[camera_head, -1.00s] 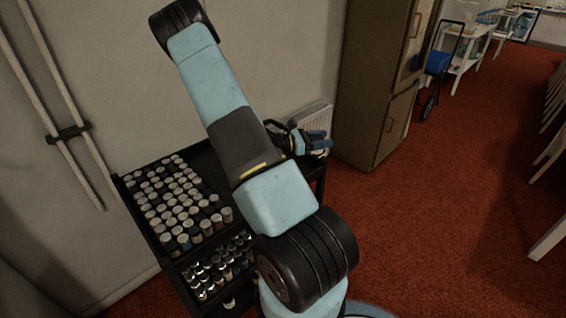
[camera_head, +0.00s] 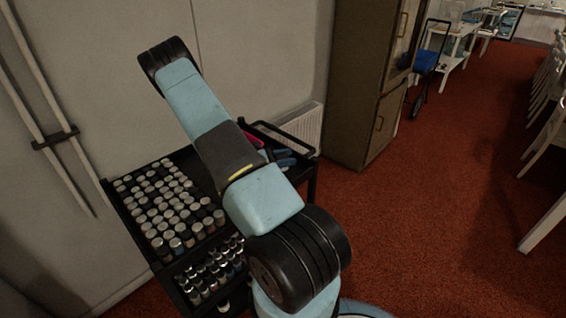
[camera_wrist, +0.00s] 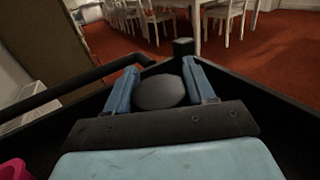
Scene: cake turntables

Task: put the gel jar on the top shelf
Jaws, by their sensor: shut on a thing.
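My gripper (camera_wrist: 161,84) is shut on a dark round-topped thing, which I take to be the gel jar (camera_wrist: 160,93). One blue finger is on each side of it in the wrist view. It is inside the rails near a corner of the black cart's top shelf (camera_wrist: 285,125). I cannot tell whether its base touches the shelf. In the head view the blue fingers (camera_head: 284,158) show partly behind my arm, over the far right part of the cart. The jar is hidden there.
Several white-capped bottles (camera_head: 165,205) fill the left of the top shelf, with more bottles (camera_head: 212,270) on the shelf below. A pink thing (camera_wrist: 14,170) lies near the gripper. A cabinet (camera_head: 365,85) and radiator (camera_head: 305,125) stand behind. Red floor lies open at right.

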